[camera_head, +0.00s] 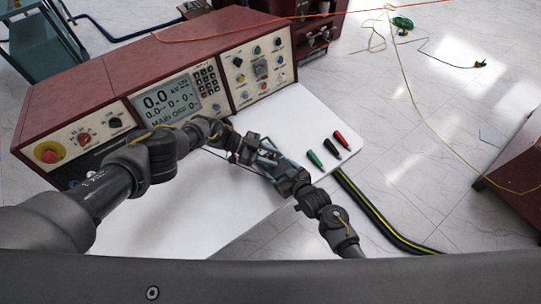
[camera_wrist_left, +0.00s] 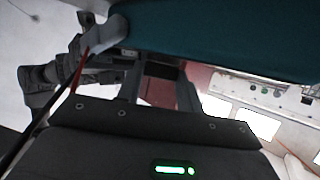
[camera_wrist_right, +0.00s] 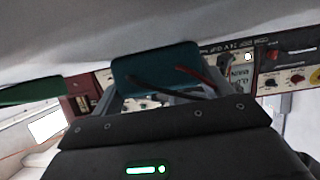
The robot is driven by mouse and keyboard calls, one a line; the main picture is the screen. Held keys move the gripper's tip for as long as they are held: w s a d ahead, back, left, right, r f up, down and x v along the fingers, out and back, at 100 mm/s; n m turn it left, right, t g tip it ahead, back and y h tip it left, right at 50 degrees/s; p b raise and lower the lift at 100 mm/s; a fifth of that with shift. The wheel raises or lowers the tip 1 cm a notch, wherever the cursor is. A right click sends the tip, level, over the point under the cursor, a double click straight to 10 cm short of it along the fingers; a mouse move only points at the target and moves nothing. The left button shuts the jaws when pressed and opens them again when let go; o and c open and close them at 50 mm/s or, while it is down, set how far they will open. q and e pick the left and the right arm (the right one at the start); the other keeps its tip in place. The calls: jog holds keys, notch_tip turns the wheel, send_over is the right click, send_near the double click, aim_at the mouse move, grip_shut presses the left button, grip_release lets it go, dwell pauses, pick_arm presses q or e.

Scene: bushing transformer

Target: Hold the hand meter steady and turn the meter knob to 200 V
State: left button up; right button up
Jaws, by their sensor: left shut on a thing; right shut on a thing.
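The hand meter (camera_head: 266,168) is held up above the white desk by both grippers. Its teal body fills the top of the left wrist view (camera_wrist_left: 225,35); its lead end shows in the right wrist view (camera_wrist_right: 155,68), with a black and a red lead. My right gripper (camera_head: 286,178) is shut on the meter body, its fingers on either side. My left gripper (camera_head: 262,154) is shut at the meter's face side, with a small dark part, seemingly the meter knob (camera_wrist_left: 160,72), between its fingers. The dial markings and knob setting are hidden.
The red console (camera_head: 90,88) with a lit display (camera_head: 165,101) stands behind the white desk (camera_head: 290,110). Green, black and red plugs (camera_head: 314,158) lie on the desk to the right. A black-and-yellow cable (camera_head: 375,213) runs along the floor.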

jog(key=shift+a, duration=0.1)
dwell(0.5)
pick_arm(q)
jog(key=o, duration=1)
jog(key=shift+r, duration=0.1)
jog(key=shift+a, duration=0.1)
jog(key=shift+w+a+r, duration=0.2)
jog(key=shift+a, duration=0.3)
jog(key=v, duration=1)
jog(key=shift+w+a+r, duration=0.2)
jog(key=shift+a+r, duration=0.05)
jog(key=shift+a, duration=0.1)
pick_arm(e)
jog(key=o, duration=1.3)
